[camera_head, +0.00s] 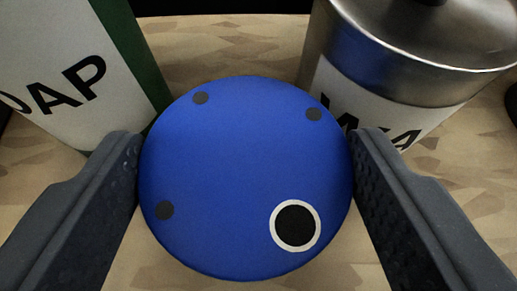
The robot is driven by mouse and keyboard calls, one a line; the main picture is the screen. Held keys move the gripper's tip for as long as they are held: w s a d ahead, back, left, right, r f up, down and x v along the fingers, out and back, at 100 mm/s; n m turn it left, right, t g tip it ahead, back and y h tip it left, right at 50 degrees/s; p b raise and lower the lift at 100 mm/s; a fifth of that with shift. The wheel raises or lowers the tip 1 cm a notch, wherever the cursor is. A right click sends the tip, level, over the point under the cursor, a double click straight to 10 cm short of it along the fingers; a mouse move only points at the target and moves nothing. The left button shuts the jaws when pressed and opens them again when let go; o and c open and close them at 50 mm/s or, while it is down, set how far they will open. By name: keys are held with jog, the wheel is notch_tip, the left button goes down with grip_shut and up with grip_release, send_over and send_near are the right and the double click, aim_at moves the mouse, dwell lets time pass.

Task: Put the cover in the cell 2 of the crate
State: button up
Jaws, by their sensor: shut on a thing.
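A round blue cover (230,185) fills the middle of the view. It has three small dark dots and one larger black spot ringed in white at its lower right. My gripper (247,170) is shut on the cover, with one dark finger touching its left edge and the other its right edge. The cover's underside is hidden. No crate or numbered cell can be made out in this view.
A white and green box marked with letters ending in "AP" (70,80) stands close behind the left finger. A metal canister with a lid and a white label (400,70) stands close behind the right finger. Both stand on a tan, patchy floor (235,45), bare between them.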

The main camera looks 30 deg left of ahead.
aim_at(249, 226)
jog(key=shift+f+b, duration=1.85)
jog(key=shift+b, duration=0.15)
jog(key=shift+r, duration=0.1)
jog(key=o, duration=0.8)
jog(key=shift+o, duration=0.2)
jog(key=p+v, duration=0.2)
jog(key=v, duration=1)
jog(key=shift+p, duration=0.4)
